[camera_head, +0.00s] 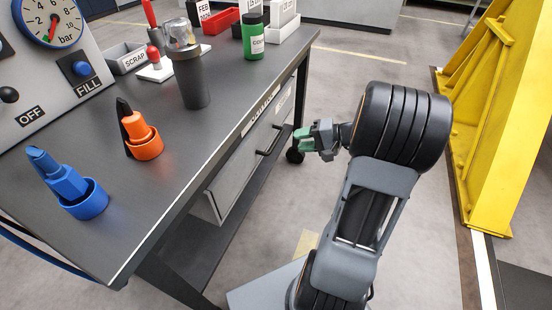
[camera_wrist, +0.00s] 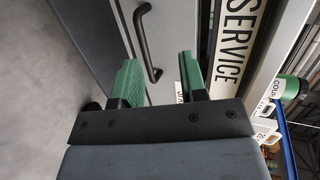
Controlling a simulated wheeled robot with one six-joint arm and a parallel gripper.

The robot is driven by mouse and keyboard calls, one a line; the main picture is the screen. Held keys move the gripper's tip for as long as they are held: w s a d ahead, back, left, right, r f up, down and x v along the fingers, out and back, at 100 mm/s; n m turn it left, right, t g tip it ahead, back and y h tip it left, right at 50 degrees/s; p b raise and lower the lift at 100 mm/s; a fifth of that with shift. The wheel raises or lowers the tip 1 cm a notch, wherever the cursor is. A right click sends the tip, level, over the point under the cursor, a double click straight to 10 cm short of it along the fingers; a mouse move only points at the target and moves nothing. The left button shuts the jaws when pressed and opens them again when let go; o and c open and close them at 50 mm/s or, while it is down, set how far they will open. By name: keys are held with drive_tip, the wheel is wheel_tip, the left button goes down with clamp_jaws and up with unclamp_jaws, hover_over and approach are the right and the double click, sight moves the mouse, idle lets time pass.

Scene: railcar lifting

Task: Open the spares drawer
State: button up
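A grey drawer front (camera_head: 237,178) is under the dark workbench; it looks closed, and I cannot read a spares label on it. Its black bar handle (camera_head: 270,141) stands out from the front. In the wrist view the handle (camera_wrist: 146,45) shows beyond and between my green fingers, with the grey drawer front (camera_wrist: 175,35) behind it. My gripper (camera_head: 303,139) is open and empty, right of the handle in the head view. In the wrist view its two fingers (camera_wrist: 160,70) are well apart; I cannot tell whether either touches the handle.
The workbench (camera_head: 225,112) carries an orange holder (camera_head: 146,146), a blue holder (camera_head: 89,203), a dark cylinder (camera_head: 191,82) and a green bottle (camera_head: 253,38). A SERVICE label (camera_wrist: 236,40) is on the bench edge. A yellow frame (camera_head: 500,110) stands right of my arm. Floor between is mostly clear.

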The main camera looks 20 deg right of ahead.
sight(276, 140)
drive_tip(key=w+d+f+m+t+b, duration=0.1)
drive_tip(key=d+f+t+b, duration=0.2)
drive_tip(key=d+f, duration=0.2)
drive_tip(key=shift+m, duration=0.3)
drive_tip(key=b+x, duration=0.3)
drive_tip(key=x, duration=1)
drive_tip(key=shift+w+f, duration=0.1)
drive_tip(key=shift+w, duration=0.1)
clamp_jaws()
